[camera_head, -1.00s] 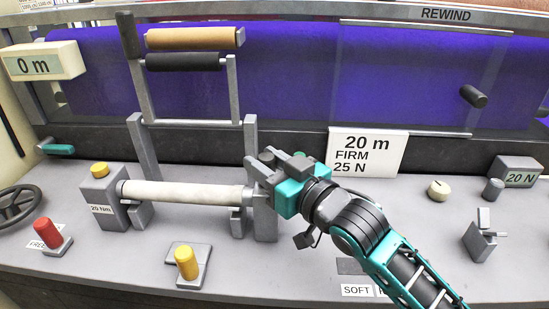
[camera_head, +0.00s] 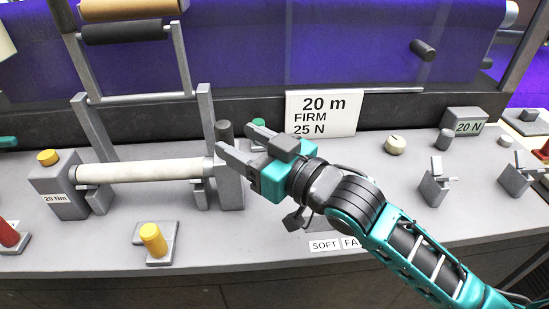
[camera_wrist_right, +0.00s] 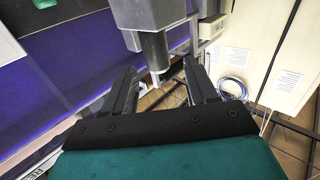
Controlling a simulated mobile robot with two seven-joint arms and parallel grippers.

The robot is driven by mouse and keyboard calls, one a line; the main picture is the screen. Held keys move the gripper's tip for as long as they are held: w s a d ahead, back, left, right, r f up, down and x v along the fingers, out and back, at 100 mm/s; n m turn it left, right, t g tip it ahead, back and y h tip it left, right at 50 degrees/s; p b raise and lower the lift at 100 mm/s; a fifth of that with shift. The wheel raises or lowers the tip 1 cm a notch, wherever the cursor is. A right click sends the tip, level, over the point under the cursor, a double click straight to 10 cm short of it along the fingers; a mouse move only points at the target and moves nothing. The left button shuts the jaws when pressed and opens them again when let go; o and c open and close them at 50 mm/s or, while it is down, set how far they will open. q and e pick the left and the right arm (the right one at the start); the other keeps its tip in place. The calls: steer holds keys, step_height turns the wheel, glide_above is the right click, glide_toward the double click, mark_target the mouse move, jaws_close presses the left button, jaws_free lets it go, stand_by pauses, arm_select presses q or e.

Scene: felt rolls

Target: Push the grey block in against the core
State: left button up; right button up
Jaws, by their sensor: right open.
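The cream core (camera_head: 145,170) lies level between a grey holder (camera_head: 62,190) on its left and the grey block (camera_head: 230,192) at its right end. A dark upright peg (camera_head: 223,130) stands on the block. A small grey piece sits where core and block meet; I cannot tell whether they touch. My right gripper (camera_head: 238,138) is open, above and beside the block, its fingers near the peg and partly hiding the block's top. In the right wrist view the peg (camera_wrist_right: 155,50) and the block (camera_wrist_right: 148,12) appear just beyond the open fingers (camera_wrist_right: 160,85). My left gripper is not in view.
A yellow-topped switch (camera_head: 154,240) stands in front of the core. A "20 m FIRM 25 N" sign (camera_head: 322,114) stands behind my right gripper. A knob (camera_head: 395,145) and a grey bracket (camera_head: 433,185) are to the right. Purple felt (camera_head: 350,50) hangs behind.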

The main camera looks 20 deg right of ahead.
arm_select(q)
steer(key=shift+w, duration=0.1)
arm_select(e)
steer(key=v, duration=0.7)
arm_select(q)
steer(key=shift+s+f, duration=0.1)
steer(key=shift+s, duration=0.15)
arm_select(e)
steer(key=shift+s+d, duration=0.1)
steer(key=shift+s, duration=0.1)
